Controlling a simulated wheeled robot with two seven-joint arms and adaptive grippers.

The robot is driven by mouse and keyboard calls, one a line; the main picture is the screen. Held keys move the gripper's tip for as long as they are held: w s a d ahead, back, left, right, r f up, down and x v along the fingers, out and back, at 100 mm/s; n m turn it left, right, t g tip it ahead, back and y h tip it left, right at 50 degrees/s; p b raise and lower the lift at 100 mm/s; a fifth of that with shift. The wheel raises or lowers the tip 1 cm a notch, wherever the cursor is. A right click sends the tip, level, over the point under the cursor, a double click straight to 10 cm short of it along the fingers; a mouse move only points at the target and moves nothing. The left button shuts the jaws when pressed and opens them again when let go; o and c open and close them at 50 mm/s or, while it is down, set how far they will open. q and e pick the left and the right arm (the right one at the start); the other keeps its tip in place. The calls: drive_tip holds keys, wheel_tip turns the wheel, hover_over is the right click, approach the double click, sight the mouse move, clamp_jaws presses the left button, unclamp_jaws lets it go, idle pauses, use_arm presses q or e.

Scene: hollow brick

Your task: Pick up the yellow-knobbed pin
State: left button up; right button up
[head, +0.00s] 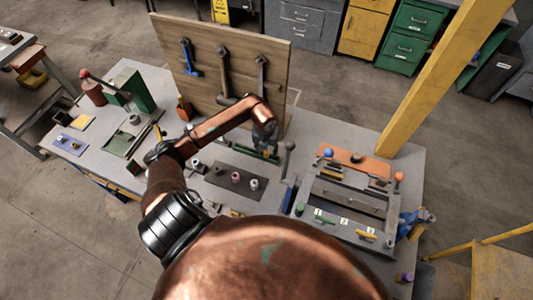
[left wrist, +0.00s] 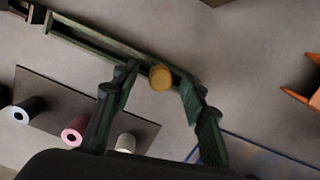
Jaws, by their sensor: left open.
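The yellow-knobbed pin shows in the left wrist view as a round, dull yellow knob (left wrist: 160,77). It sits at the edge of a dark green channel-shaped rail (left wrist: 110,45); its shaft is hidden beneath the knob. My left gripper (left wrist: 158,90) is open, with one green finger on each side of the knob and a visible gap to the right finger. Whether the left finger touches it I cannot tell. In the head view my left gripper (head: 265,149) is low over the bench in front of the wooden board, and the knob cannot be made out there. My right gripper is not in view.
A dark mat (head: 219,183) with several small cylinders lies in front of the gripper. A grey fixture (head: 348,205) with coloured knobs and an orange plate (head: 352,166) stand to the right. The upright wooden board (head: 212,72) with hanging tools is close behind.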

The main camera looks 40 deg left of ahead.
use_arm(q)
clamp_jaws()
idle(0.3)
drive_tip(key=shift+r, duration=0.15)
